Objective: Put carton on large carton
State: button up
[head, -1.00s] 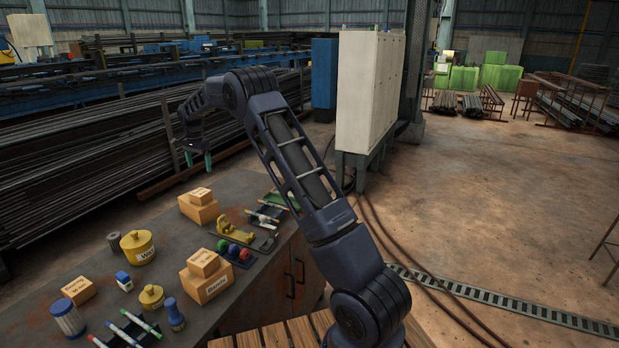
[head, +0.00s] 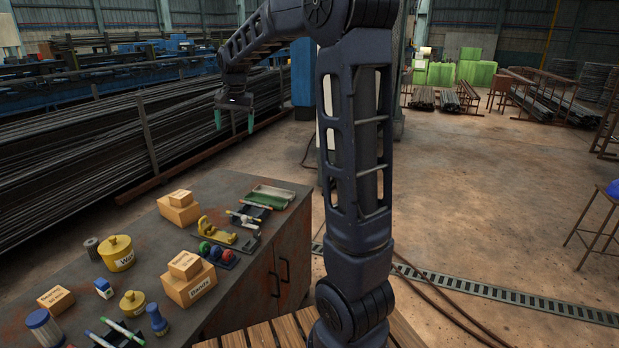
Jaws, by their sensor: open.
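On the workbench, a large carton (head: 189,288) marked "Bands" stands near the front edge with a small carton (head: 185,264) on top. Farther back, another large carton (head: 179,213) also bears a small carton (head: 180,197). A separate small carton (head: 55,299) lies alone at the bench's left side, directly on the top. My gripper (head: 234,121) hangs high beyond the bench's back edge, pointing down, with green fingertips apart and nothing between them. It is well away from all the cartons.
The bench (head: 240,192) also holds a yellow pot (head: 116,256), a smaller yellow pot (head: 132,304), blue-topped jars, a tray of pens, a yellow tool (head: 216,233), coloured balls and a green tray (head: 272,196). Steel bars are stacked behind. Open floor lies right.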

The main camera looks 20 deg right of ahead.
jog(key=s+d+n+t, duration=0.1)
jog(key=s+d, duration=0.3)
jog(key=s, duration=0.5)
jog(key=s+d+n, duration=0.1)
jog(key=s+d, duration=0.3)
jog(key=s, duration=0.6)
jog(key=s+d+f+n, duration=0.1)
jog(key=s+d+f, duration=0.1)
jog(key=s, duration=0.5)
jog(key=s+d+f+n+t, duration=0.1)
jog(key=s+f, duration=0.3)
jog(key=s, duration=0.4)
jog(key=shift+d+n+h, duration=0.3)
jog(key=shift+d+n, duration=0.1)
jog(key=shift+d, duration=0.2)
